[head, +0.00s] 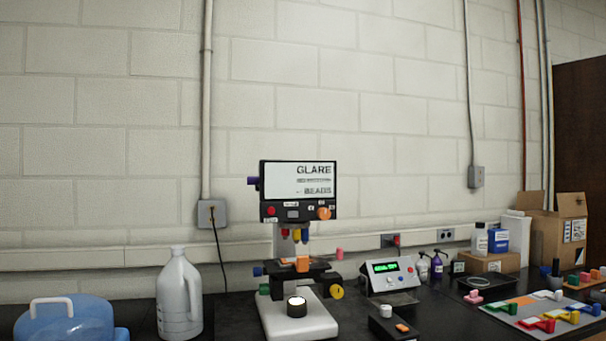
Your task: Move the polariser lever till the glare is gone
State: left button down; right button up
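A microscope with a white base (318,326) stands on the dark bench in the middle of the head view. Its screen (313,182) is bright and shows the word GLARE at the top, a blurred line, and a word like BEADS below. A purple knob (253,181) sticks out at the screen's left side. Below it are coloured objectives, a stage with an orange piece (302,264), and a yellow knob (337,292). A small pink piece (340,253) shows right of the stage. I cannot tell which part is the polariser lever. Neither gripper is in view.
A white jug (179,296) and a blue container (65,319) stand on the left. To the right are a box with a green display (391,274), pump bottles, cardboard boxes (558,235) and a board with coloured levers (540,316). A small black box (394,325) stands in front.

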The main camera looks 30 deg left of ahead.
aim_at(251, 180)
jog(key=i+j+u, duration=0.1)
jog(key=i+j, duration=0.15)
jog(key=i, duration=0.25)
jog(key=u, duration=1.5)
